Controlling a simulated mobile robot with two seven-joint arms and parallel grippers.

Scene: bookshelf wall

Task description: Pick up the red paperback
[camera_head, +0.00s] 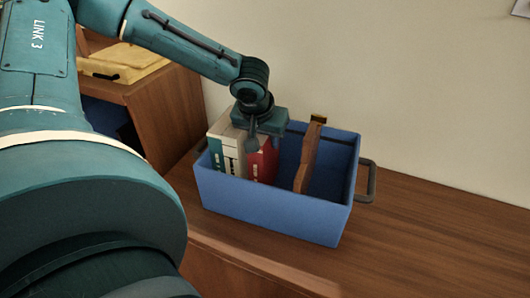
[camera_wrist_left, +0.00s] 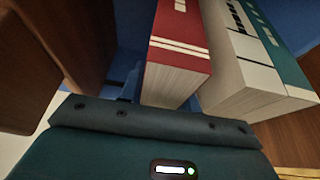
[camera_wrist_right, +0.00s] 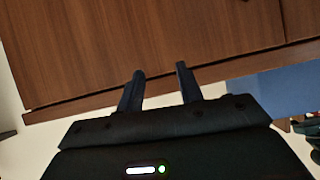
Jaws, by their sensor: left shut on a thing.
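The red paperback (camera_head: 264,162) stands in the blue crate (camera_head: 270,210), beside white and green books (camera_head: 227,150) on its left. My left gripper (camera_head: 260,140) reaches down into the crate from above and is shut on the red paperback near its top. In the left wrist view the red paperback (camera_wrist_left: 180,50) shows its red cover with white stripes and its page edges. Its lower part is hidden by the crate wall in the head view. My right gripper (camera_wrist_right: 160,72) is open and empty, with its two fingers apart.
A brown wooden piece (camera_head: 307,158) stands in the crate right of the red paperback, with a gap between. The crate has a dark handle (camera_head: 370,180) at its right. The wooden top (camera_head: 430,235) to the right is clear. A yellow object (camera_head: 125,62) lies at the back left.

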